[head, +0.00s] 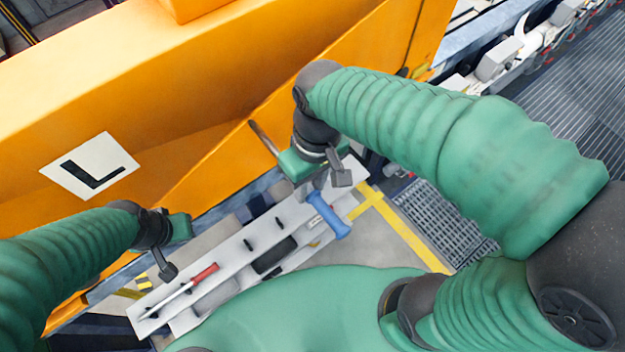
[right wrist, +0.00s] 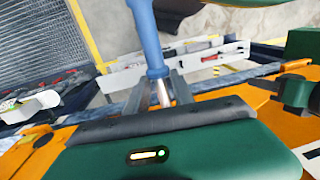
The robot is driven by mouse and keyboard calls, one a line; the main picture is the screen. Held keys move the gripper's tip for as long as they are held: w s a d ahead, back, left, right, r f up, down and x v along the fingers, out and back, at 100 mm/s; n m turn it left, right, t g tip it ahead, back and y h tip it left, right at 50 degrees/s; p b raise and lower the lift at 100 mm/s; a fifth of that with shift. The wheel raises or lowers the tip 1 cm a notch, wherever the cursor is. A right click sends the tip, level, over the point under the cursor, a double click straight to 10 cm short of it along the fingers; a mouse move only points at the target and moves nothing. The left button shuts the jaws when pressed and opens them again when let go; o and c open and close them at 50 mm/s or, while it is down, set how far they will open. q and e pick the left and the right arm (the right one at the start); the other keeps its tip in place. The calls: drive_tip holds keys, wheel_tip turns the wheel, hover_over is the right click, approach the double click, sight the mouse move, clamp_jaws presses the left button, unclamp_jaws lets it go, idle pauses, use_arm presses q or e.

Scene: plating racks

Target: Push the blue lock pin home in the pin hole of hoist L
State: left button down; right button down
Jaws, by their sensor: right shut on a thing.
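The blue lock pin (head: 328,215) is held in my right gripper (head: 318,184), its blue handle pointing down and right in the head view. In the right wrist view the blue handle (right wrist: 148,35) rises above a bright metal shank between the two fingers (right wrist: 160,93). Hoist L is the orange structure (head: 215,125) with a white L plate (head: 90,165). My right gripper is beside its lower edge. I cannot make out the pin hole. My left gripper (head: 170,250) is near the hoist's lower left; its jaws are unclear.
A pale grey tool tray (head: 215,258) lies below both grippers, with a red-handled tool (head: 203,273) at its left end and dark slots. A thin grey rod (head: 263,138) shows beyond the right gripper. Yellow floor lines (head: 410,235) and a grating (head: 440,222) lie to the right.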

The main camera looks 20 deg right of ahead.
drive_tip(key=shift+a, duration=0.1)
use_arm(q)
drive_tip(key=shift+a+r, duration=0.2)
use_arm(e)
drive_tip(key=shift+w+d, duration=0.2)
drive_tip(key=shift+d, duration=0.3)
use_arm(q)
drive_tip(key=shift+a, duration=0.3)
use_arm(e)
drive_tip(key=shift+a, duration=0.25)
use_arm(q)
drive_tip(key=shift+d+r+p, duration=0.15)
drive_tip(key=shift+d+p, duration=0.1)
drive_tip(key=shift+p, duration=0.05)
use_arm(e)
drive_tip(key=shift+w, duration=0.6)
use_arm(q)
drive_tip(key=shift+r, duration=0.1)
use_arm(e)
drive_tip(key=shift+s, duration=0.25)
use_arm(q)
drive_tip(key=shift+a, duration=0.15)
drive_tip(key=shift+r, duration=0.1)
use_arm(e)
drive_tip(key=shift+s+a, duration=0.1)
drive_tip(key=shift+a, duration=0.05)
